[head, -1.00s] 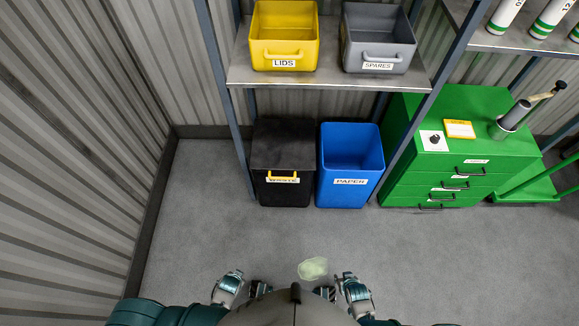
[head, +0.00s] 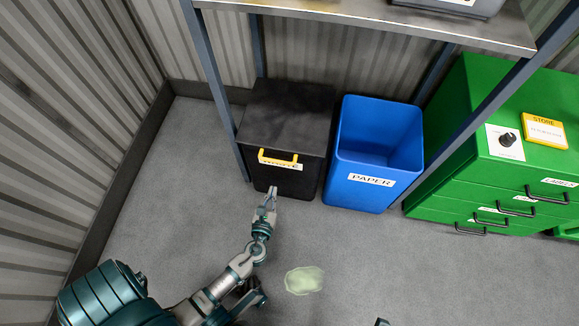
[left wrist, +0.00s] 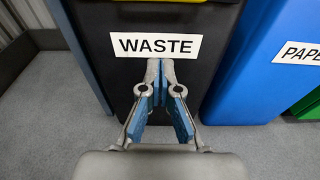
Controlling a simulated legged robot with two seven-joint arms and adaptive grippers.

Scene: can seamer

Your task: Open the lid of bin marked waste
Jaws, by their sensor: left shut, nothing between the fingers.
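The black waste bin (head: 293,180) stands on the floor under the shelf, with its flat black lid (head: 288,112) closed. A yellow handle (head: 278,159) sits at the lid's front edge, over the white label. In the left wrist view the label (left wrist: 156,46) reads WASTE, and a strip of the yellow handle shows at the top edge. My left gripper (head: 270,191) is in front of the bin's front face, below the handle. Its fingertips (left wrist: 160,62) are together and empty, just below the label. Whether they touch the bin, I cannot tell. My right gripper is not clearly visible.
An open blue PAPER bin (head: 360,188) stands close to the right of the waste bin. A green drawer cabinet (head: 470,170) is further right. Shelf posts and a shelf board (head: 370,16) frame the bins. A pale patch (head: 304,280) lies on the otherwise clear floor.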

